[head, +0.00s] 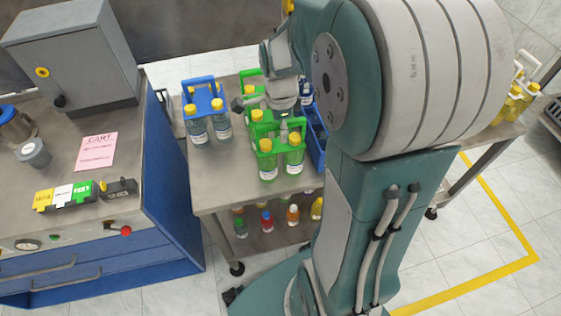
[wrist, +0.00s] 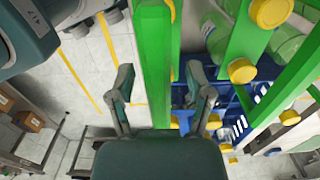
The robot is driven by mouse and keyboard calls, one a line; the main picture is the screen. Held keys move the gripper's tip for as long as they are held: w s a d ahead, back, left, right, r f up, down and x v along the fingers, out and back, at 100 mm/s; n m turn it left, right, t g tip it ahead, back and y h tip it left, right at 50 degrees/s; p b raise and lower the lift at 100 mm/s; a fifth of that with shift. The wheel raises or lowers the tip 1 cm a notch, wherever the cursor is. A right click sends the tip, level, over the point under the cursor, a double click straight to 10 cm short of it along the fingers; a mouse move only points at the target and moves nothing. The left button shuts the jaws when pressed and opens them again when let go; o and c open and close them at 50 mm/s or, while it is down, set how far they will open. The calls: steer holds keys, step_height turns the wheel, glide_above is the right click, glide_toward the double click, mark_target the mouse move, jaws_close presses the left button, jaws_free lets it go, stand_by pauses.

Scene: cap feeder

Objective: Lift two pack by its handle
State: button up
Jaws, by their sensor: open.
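A green bottle carrier (head: 279,128) with yellow-capped bottles stands on the cart in the head view, partly hidden by my arm. Another green carrier (head: 248,74) is behind it, and a blue carrier (head: 203,84) with yellow-capped bottles stands to the left. My gripper (wrist: 162,85) is open in the wrist view, its two fingers apart. A green bar (wrist: 153,50) shows between the fingers, running from the top of the picture to the gripper body. I cannot tell how deep the bar sits between them. In the head view the gripper is over the green carriers.
A blue crate (head: 316,140) is right of the front green carrier. The cart top (head: 208,165) is bare at its front left. Small bottles stand on the lower shelf. A workbench (head: 135,150) with a grey box is at left. Yellow bottles (head: 512,105) stand at far right.

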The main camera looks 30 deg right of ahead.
jaws_close()
